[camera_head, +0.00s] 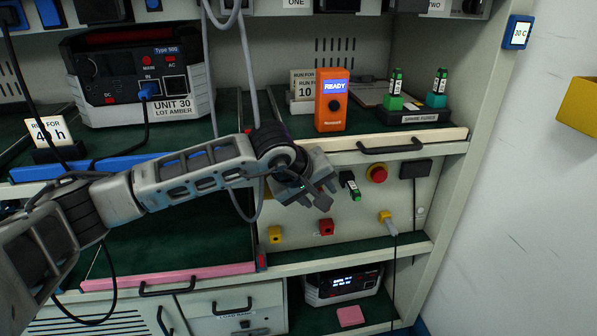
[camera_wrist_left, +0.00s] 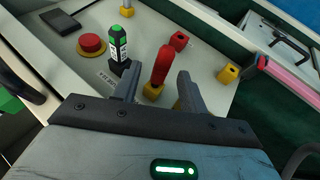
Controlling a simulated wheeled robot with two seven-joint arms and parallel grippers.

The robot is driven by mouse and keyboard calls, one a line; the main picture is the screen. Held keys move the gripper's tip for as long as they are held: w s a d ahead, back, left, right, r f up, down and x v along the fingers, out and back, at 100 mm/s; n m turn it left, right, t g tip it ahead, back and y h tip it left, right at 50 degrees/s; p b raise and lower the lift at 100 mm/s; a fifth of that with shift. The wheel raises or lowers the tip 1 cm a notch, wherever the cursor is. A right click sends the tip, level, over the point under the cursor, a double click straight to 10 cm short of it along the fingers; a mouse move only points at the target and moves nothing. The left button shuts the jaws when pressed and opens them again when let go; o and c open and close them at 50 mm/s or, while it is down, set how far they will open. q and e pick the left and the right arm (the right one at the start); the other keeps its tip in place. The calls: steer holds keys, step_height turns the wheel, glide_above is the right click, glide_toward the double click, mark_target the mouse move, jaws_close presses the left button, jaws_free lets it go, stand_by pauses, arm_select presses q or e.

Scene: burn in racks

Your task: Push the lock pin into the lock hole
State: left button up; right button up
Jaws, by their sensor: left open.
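A red pin (camera_wrist_left: 162,63) stands in a yellow base (camera_wrist_left: 153,91) on the light panel in the left wrist view; I take it to be the lock pin. How deep it sits cannot be told. My left gripper (camera_wrist_left: 158,74) is open, its fingers on either side of the pin with gaps showing. In the head view my left gripper (camera_head: 327,194) is in front of the panel (camera_head: 300,212) and hides the pin. My right gripper is not in view.
A green-and-black fuse-like part (camera_head: 352,186) and red button (camera_head: 377,173) are right of the gripper. A yellow block (camera_head: 275,234), a red block (camera_head: 326,227) and a yellow cable plug (camera_head: 385,217) are below. The orange READY device (camera_head: 331,102) stands on the shelf above.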

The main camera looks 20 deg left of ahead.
arm_select(q)
steer(key=p+v, duration=0.1)
steer(key=v, duration=1.5)
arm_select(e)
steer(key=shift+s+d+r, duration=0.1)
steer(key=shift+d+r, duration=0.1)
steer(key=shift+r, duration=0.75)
